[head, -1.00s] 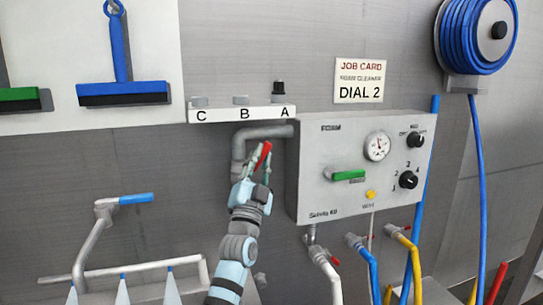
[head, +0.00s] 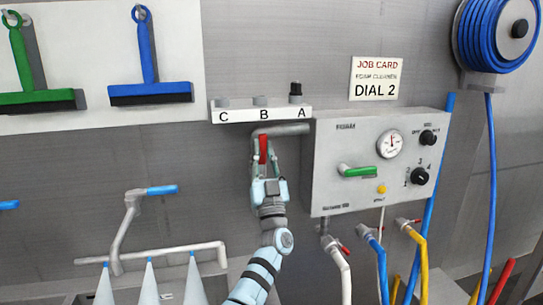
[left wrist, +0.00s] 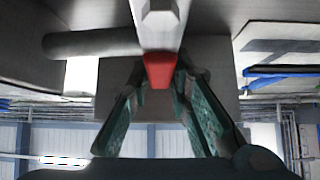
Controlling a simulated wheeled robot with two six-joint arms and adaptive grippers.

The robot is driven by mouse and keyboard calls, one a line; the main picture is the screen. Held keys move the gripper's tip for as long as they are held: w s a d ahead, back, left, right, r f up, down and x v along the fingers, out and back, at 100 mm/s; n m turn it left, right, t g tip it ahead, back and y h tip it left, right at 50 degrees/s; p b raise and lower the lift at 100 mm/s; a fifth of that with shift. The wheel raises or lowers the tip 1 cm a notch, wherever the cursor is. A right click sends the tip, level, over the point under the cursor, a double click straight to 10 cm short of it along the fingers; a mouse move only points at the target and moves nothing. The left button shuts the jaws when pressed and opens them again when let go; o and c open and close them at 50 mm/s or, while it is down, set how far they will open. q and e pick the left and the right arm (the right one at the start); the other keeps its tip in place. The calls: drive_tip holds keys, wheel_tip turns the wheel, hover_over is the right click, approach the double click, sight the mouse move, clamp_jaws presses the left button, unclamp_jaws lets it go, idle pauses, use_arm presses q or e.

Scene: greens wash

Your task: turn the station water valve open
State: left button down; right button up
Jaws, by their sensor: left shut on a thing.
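The water valve's red lever handle (head: 263,149) stands nearly upright in front of the grey pipe (head: 284,130) that runs into the left side of the control box. My left gripper (head: 265,162) comes up from below with its fingers on either side of the red handle, shut on it. In the left wrist view, the red handle (left wrist: 159,70) sits between the upper ends of my left gripper's fingers (left wrist: 160,85). The fingers hide part of the handle and the pipe behind it. My right gripper is not in view.
The control box (head: 335,190) has a green lever (head: 360,171), a gauge (head: 390,144) and a dial (head: 419,176). A shelf marked C, B, A (head: 243,115) is just above the pipe. Hoses hang below the box.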

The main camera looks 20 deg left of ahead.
use_arm(q)
drive_tip(key=shift+s+a+f+n+g+y, duration=0.1)
drive_tip(key=shift+a+f+n+g+y, duration=0.1)
drive_tip(key=shift+n+g+y, duration=0.35)
drive_tip(key=shift+n, duration=0.25)
drive_tip(key=c, duration=1.9)
unclamp_jaws()
drive_tip(key=o, duration=0.4)
drive_tip(key=shift+r, duration=0.1)
drive_tip(key=shift+s, duration=0.1)
drive_tip(key=v, duration=1.2)
drive_tip(key=shift+a, duration=0.1)
